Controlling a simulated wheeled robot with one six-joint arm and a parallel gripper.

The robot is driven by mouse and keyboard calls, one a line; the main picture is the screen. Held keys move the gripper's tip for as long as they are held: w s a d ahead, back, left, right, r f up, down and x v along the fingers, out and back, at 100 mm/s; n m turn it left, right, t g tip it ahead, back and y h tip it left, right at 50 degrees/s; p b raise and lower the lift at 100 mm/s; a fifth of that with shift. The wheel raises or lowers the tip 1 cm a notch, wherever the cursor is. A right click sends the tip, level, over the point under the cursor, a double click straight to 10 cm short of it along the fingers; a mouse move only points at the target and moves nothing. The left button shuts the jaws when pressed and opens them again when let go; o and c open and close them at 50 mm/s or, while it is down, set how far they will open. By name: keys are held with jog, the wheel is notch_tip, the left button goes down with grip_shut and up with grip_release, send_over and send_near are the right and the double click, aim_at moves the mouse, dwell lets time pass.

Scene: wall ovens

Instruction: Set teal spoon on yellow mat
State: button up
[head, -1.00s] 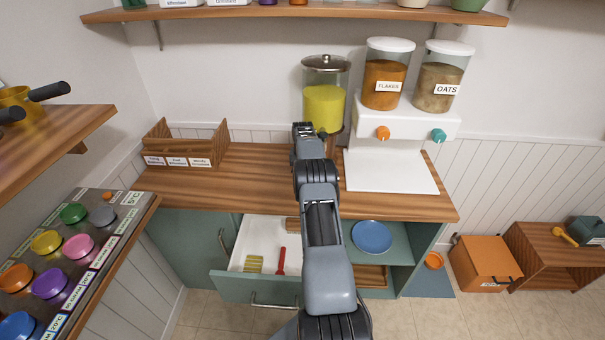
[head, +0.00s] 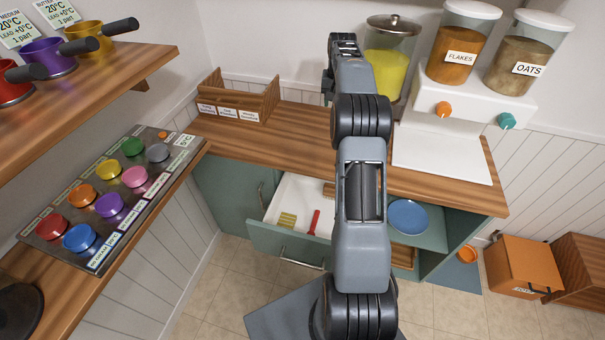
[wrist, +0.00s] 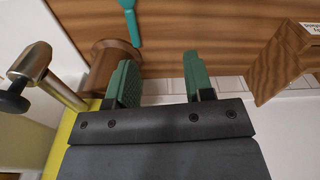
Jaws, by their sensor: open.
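My gripper (wrist: 162,82) is open in the wrist view, with its two green fingers apart and nothing between them. In the head view its end (head: 343,42) is above the counter, beside the dispenser with yellow contents. A teal piece that looks like the spoon (wrist: 131,22) shows at the top edge of the wrist view, against the wooden surface beyond the fingers. Only part of it is in view, and it is apart from the fingers. My arm hides part of the counter in the head view, and I see no spoon there. I cannot make out a yellow mat.
The yellow dispenser (head: 385,70) stands close to my gripper; its metal tap (wrist: 32,65) shows in the wrist view. A wooden organizer (head: 240,97) is left on the counter (head: 290,135). The open drawer (head: 295,245) holds a red utensil (head: 314,222) and a yellow striped item (head: 287,220).

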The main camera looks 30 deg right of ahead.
jog(key=s+a+r+n+t, duration=0.1)
jog(key=s+a+r, duration=0.2)
jog(key=a, duration=0.3)
jog(key=s+a+r+n, duration=0.1)
jog(key=s+a+r, duration=0.2)
jog(key=a, duration=0.3)
jog(key=s+a+r+n+t, duration=0.1)
jog(key=s+a+r+n, duration=0.1)
jog(key=s+a+r, duration=0.3)
jog(key=s+a+f+n, duration=0.1)
jog(key=s+a+f, duration=0.3)
jog(key=s, duration=0.4)
jog(key=s+a+f+n+t, duration=0.1)
jog(key=s+a+f+n, duration=0.1)
jog(key=s+a+f, duration=0.2)
jog(key=s+a, duration=0.3)
jog(key=s, duration=0.1)
jog(key=shift+a+t, duration=0.25)
jog(key=shift+t, duration=0.05)
jog(key=shift+s+a+f, duration=0.2)
jog(key=shift+s+f, duration=0.1)
jog(key=shift+s, duration=0.1)
jog(key=shift+c, duration=0.5)
jog(key=shift+d, duration=0.15)
